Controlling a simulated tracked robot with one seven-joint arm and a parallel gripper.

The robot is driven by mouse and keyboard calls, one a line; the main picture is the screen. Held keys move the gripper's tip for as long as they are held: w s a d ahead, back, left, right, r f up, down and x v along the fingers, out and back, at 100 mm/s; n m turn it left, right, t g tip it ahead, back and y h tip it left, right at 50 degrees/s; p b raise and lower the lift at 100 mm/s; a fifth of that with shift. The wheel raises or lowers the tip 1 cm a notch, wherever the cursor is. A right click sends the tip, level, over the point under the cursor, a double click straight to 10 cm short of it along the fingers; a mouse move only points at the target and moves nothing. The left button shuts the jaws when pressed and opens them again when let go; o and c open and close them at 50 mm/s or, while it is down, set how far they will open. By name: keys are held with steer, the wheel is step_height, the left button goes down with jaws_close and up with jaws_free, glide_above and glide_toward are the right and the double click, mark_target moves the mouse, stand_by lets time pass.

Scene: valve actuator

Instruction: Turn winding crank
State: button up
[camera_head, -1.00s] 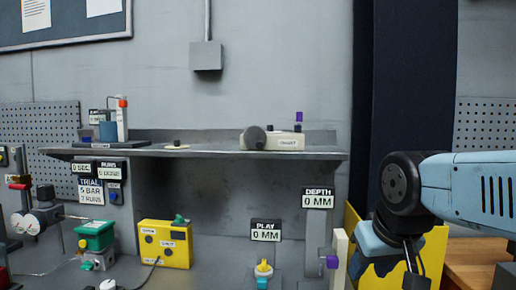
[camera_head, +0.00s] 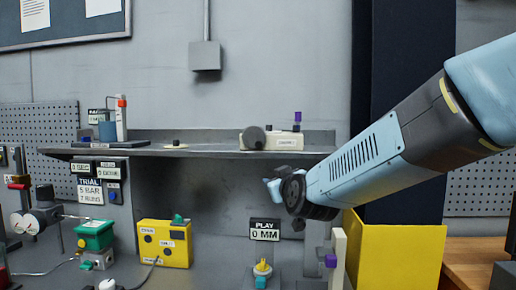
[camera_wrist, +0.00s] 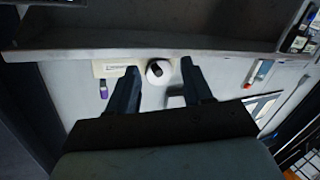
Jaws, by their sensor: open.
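A cream box (camera_head: 285,141) with a small label stands on the grey shelf, a dark round disc (camera_head: 255,138) at its left end. In the head view my arm's end is below the shelf's right part, and the fingers are not clearly visible.
The grey shelf (camera_head: 200,150) runs across the bench. Below it are a yellow box (camera_head: 165,243), a green device (camera_head: 95,236) and a PLAY display (camera_head: 265,230). A purple-knobbed upright (camera_head: 338,258) and a yellow bin (camera_head: 398,255) are at right.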

mark_target(259, 146)
steer(key=w+a+r+t+h, duration=0.1)
steer(key=w+r, duration=0.1)
steer(key=w, duration=0.3)
steer(key=w+a+r+t, duration=0.1)
steer(key=w+r+t, duration=0.1)
steer(key=w, duration=0.4)
steer(key=w+a+r+t+h, duration=0.1)
steer(key=w+r+t, duration=0.1)
steer(key=w, duration=0.3)
steer(key=shift+w+a+r+h, duration=0.3)
steer(key=shift+w+a+r, duration=0.1)
steer(key=shift+r, duration=0.25)
jaws_close()
